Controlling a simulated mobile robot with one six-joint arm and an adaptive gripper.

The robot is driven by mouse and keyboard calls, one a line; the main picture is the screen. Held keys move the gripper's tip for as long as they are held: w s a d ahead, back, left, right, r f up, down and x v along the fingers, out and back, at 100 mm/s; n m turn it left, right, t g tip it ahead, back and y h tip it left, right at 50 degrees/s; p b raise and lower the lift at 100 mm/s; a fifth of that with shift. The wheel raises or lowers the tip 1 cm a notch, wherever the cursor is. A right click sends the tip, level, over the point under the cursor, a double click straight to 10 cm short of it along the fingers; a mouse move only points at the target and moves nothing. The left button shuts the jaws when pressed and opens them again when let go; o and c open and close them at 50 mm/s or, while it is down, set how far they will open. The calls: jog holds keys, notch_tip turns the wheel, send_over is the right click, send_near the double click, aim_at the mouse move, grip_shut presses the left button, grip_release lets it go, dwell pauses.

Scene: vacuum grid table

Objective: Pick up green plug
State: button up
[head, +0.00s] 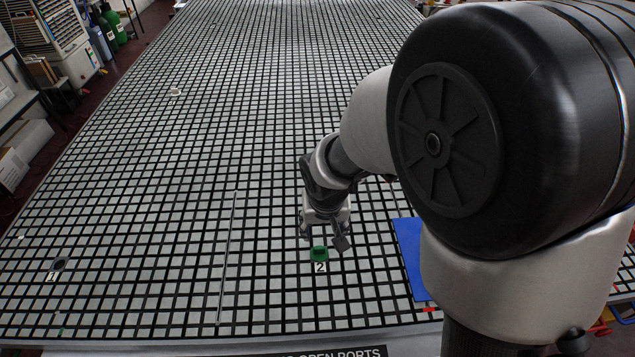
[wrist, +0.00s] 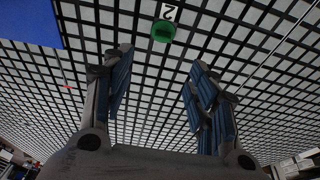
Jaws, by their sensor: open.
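The green plug (head: 319,253) sits on the grid table near its front edge, just beside a label marked 2. In the wrist view the green plug (wrist: 163,31) shows as a round green piece at the top middle, with the label next to it. My gripper (head: 323,238) is open and empty, just behind and above the plug in the head view. In the wrist view its two blue-padded fingers (wrist: 160,75) are spread apart, and the plug lies beyond their tips, not between them.
The grid table (head: 180,200) is mostly clear. A blue sheet (head: 411,258) lies right of the plug; it also shows in the wrist view (wrist: 30,22). A thin rod or line (head: 229,258) lies to the left. A dark round port (head: 59,265) with a label is at far left. A small white ring (head: 175,92) lies farther back.

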jog(key=b, duration=0.4)
send_over(319, 249)
jog(key=s, duration=0.1)
jog(key=f, duration=1.1)
jog(key=shift+s+d, duration=0.2)
jog(key=shift+d, duration=0.05)
jog(key=b+x, duration=0.2)
jog(key=x, duration=0.3)
jog(key=shift+a+f, duration=0.1)
jog(key=shift+a, duration=0.1)
jog(key=shift+c, duration=0.5)
jog(key=shift+s, duration=0.15)
jog(key=c, duration=1)
